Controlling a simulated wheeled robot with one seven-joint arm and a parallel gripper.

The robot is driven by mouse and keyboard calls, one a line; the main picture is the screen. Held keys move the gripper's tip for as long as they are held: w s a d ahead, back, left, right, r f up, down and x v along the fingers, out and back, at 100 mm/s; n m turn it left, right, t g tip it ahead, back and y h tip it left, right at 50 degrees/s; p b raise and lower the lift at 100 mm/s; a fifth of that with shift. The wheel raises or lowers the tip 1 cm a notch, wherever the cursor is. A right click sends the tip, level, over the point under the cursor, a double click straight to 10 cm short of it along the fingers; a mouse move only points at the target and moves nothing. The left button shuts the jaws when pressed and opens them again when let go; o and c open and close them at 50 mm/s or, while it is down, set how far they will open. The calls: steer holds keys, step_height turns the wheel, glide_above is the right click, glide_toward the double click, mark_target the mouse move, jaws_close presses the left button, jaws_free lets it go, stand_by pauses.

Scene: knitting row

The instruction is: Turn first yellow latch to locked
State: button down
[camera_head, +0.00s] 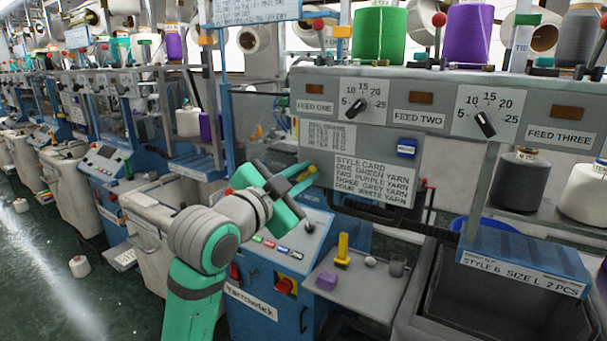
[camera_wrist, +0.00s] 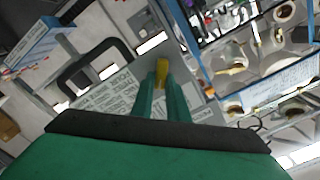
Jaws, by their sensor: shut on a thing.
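The yellow latch (camera_wrist: 161,70) sits between my fingertips in the wrist view, in front of the grey machine panel. My gripper (camera_wrist: 163,88) is shut on it. In the head view, my gripper (camera_head: 305,176) reaches to the lower left of the panel, beside the style card. Only a small bit of the yellow latch (camera_head: 309,171) shows there, partly hidden by the green fingers. I cannot tell from its visible part whether it stands locked or unlocked.
The style card (camera_head: 372,182) and a blue switch (camera_head: 407,148) are right of my gripper. Two dials (camera_head: 485,124) are above. A small shelf (camera_head: 352,283) below holds a yellow upright piece (camera_head: 342,250) and a purple block (camera_head: 326,280). An open grey bin (camera_head: 436,262) stands lower right.

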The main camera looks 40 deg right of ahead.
steer(key=m, duration=0.4)
steer(key=shift+s+f+m, duration=0.1)
steer(key=shift+f+m, duration=0.1)
steer(key=shift+m, duration=0.1)
steer(key=m, duration=0.5)
steer(key=shift+s+d+f, duration=0.1)
steer(key=shift+f, duration=0.2)
steer(key=shift+m, duration=0.4)
steer(key=c, duration=1.7)
jaws_free()
steer(key=shift+c, duration=0.2)
steer(key=v, duration=1.1)
